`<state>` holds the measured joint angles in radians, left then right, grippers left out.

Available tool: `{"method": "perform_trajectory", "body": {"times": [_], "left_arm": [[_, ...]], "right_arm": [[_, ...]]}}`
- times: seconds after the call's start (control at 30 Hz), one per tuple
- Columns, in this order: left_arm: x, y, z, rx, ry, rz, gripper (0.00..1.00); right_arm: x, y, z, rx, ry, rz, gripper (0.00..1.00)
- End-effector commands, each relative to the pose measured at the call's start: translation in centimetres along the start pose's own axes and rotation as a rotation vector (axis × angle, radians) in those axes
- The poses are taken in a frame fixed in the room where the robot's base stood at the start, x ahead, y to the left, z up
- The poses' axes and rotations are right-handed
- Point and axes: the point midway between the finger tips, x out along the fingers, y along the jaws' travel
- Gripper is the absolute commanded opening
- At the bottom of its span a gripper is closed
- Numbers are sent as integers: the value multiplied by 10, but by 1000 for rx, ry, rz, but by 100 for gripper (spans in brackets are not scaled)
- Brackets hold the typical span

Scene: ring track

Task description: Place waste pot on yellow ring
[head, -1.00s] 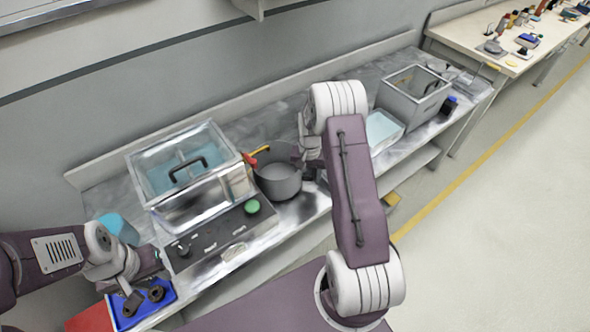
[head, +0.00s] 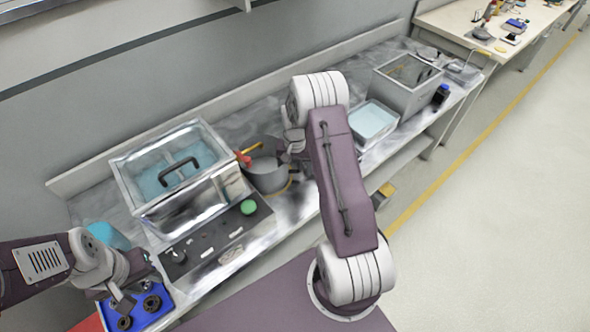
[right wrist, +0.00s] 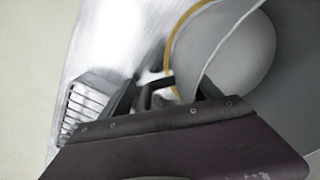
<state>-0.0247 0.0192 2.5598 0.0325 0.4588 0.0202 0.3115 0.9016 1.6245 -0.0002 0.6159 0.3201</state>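The waste pot (head: 268,177) is a grey round pot on the metal bench, right of the glass-lidded tank. It also fills the right of the right wrist view (right wrist: 240,65). A thin arc of the yellow ring (head: 287,188) shows at its lower right, and along its edge in the wrist view (right wrist: 169,62); the pot hides the rest. I cannot tell whether the pot touches the bench. My right gripper (head: 291,148) is at the pot's right side, its dark fingers on either side of the pot wall. My left gripper (head: 124,300) is over a blue tray; its opening is unclear.
The lidded tank (head: 175,175) and a control panel with a green button (head: 248,207) are left of the pot. A red-and-yellow item (head: 243,158) lies between. A tray of blue liquid (head: 372,122) and a grey bin (head: 408,90) stand right. The blue tray (head: 150,316) holds dark rings.

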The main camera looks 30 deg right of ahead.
Motion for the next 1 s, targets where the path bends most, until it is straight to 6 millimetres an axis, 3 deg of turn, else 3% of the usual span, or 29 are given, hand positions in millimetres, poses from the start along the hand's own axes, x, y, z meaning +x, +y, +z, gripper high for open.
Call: {"method": "perform_trajectory", "body": {"times": [0.13,0.23,0.6,0.9,1.0], "left_arm": [[-3,0,0,0,0,0,36],[-3,0,0,0,0,0,36],[-8,0,-1,0,0,0,36],[-9,0,-1,0,0,0,36],[-9,0,-1,0,0,0,36]], "right_arm": [[-4,0,0,0,1,0,72],[-19,0,-1,0,4,-1,72],[-108,0,-1,0,5,-2,72],[-126,0,1,-3,2,-1,72],[-131,-10,22,-66,10,-6,72]]}}
